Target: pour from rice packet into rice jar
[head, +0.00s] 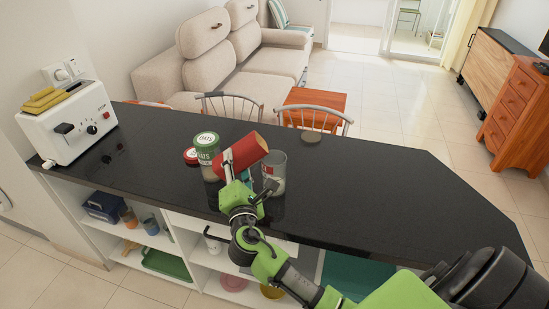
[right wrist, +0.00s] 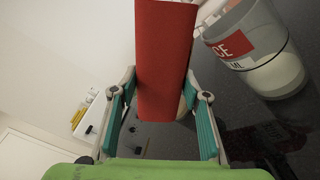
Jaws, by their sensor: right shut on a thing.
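The red rice packet (head: 243,153) is held tilted in my right gripper (head: 236,180), its right end higher and close to the rim of the rice jar. In the right wrist view the packet (right wrist: 165,60) sits between the two teal finger pads of the gripper (right wrist: 163,110). The clear rice jar (head: 275,180) stands upright on the dark counter, just right of the packet. In the right wrist view the jar (right wrist: 240,40) shows a red and white label and pale contents at one end. No falling grains can be made out. My left gripper is out of view.
A white toaster (head: 70,125) is at the far left. The counter's right side (head: 400,195) is clear.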

